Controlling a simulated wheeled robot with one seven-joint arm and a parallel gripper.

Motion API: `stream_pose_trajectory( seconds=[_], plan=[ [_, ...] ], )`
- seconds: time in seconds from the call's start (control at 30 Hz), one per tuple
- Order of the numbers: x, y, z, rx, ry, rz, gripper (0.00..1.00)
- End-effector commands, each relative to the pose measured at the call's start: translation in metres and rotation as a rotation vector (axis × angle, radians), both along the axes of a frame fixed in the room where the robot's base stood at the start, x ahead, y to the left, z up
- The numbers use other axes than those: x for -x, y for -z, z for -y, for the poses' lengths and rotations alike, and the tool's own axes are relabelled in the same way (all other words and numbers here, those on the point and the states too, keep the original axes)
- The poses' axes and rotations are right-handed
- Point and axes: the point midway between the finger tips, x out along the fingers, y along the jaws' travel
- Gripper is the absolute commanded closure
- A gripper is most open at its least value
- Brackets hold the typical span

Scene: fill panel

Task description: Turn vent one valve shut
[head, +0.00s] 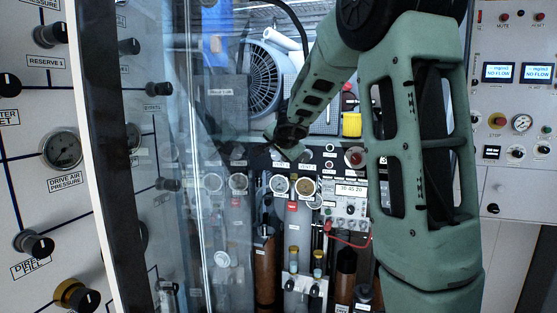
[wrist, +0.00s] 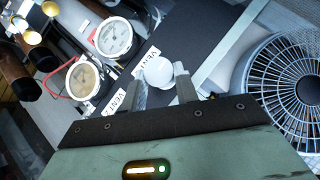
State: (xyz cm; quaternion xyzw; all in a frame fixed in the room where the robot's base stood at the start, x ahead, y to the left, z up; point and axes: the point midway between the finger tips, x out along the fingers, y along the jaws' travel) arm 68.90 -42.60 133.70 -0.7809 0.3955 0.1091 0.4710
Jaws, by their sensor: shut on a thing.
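In the wrist view a pale round valve knob (wrist: 158,71) sits between the two fingers of my gripper (wrist: 160,82). The fingers are shut on its sides. Two white labels lie by it, one beside the knob (wrist: 147,53) and one by the left finger (wrist: 117,100). Both seem to read VENT, but their numbers are too small to tell. In the head view my gripper (head: 284,150) is at the top edge of the dark panel, above two gauges, and the gripped knob cannot be made out there. The knob's turn angle cannot be told.
Two round gauges (wrist: 113,36) (wrist: 82,78) sit close to the gripper. A blue-rimmed fan (head: 265,78) stands behind the panel. A clear pane with a white edge (head: 95,150) and a knob-covered panel (head: 60,110) stand at left. A display panel (head: 515,100) is at right.

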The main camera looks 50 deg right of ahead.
Motion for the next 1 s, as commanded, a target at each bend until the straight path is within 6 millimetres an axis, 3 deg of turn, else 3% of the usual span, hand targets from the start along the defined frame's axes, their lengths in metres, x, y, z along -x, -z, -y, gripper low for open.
stream_pose_trajectory(
  seconds=[1.0],
  plan=[
    [0.005, 0.018, 0.002, -0.250, -0.003, 0.619, 0.93]
  ],
)
